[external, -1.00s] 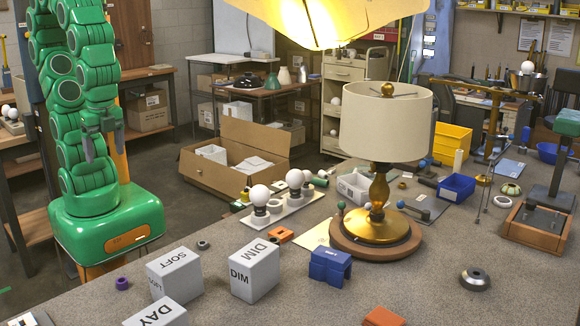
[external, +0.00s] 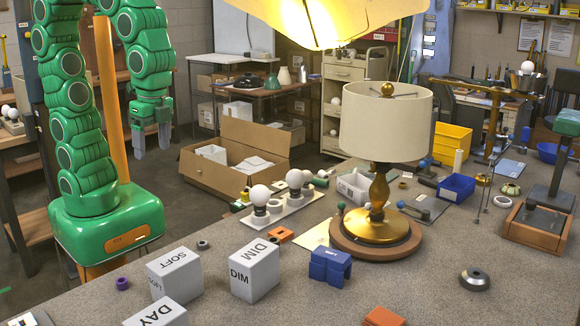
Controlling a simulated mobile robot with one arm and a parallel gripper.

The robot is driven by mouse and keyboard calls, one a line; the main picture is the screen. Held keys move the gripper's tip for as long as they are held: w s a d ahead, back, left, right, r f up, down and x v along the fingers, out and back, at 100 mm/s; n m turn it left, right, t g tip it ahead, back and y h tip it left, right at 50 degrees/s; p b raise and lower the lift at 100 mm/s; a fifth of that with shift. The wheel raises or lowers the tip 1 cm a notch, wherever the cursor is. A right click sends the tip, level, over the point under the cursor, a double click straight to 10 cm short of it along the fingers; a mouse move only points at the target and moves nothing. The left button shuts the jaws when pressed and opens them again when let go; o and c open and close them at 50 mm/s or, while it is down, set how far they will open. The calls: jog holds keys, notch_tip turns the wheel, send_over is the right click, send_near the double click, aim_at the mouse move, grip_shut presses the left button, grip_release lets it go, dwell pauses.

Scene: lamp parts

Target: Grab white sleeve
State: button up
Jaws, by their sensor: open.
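A small white upright cylinder (external: 458,160), which looks like the white sleeve, stands on the bench in front of the yellow bin, right of the lamp. It is small in this view, so its inside cannot be made out. My gripper (external: 152,142) hangs at the upper left with its two grey fingers pointing down. It is open with nothing between the fingers. It is far to the left of the white cylinder, with the lamp (external: 382,195) between them in the picture.
A blue bin (external: 456,188) sits just in front of the cylinder, and the yellow bin (external: 452,142) is behind it. A bulb board (external: 283,208), white lettered blocks (external: 254,271) and a blue block (external: 330,266) lie on the bench. The front right bench is mostly clear.

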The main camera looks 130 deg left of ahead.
jog(key=w+a+f+n, duration=0.15)
jog(key=w+a, duration=0.35)
jog(key=a, duration=0.5)
jog(key=w+a+f+n+t, duration=0.15)
jog(key=w+a, duration=0.35)
jog(key=a, duration=0.5)
jog(key=w+a+f+n+g, duration=0.15)
jog(key=w+a, duration=0.35)
jog(key=a, duration=0.5)
jog(key=n+t, duration=0.1)
jog(key=n, duration=0.5)
send_near(324, 172)
jog(key=shift+d+f, duration=0.2)
jog(key=shift+d, duration=0.4)
jog(key=shift+s+a+f, duration=0.15)
jog(key=shift+s+a, duration=0.1)
jog(key=shift+s+f, duration=0.1)
jog(key=shift+f, duration=0.15)
jog(key=shift+w+f, duration=0.1)
jog(key=shift+f, duration=1.75)
jog(key=shift+w+f, duration=0.15)
jog(key=shift+f, duration=1.7)
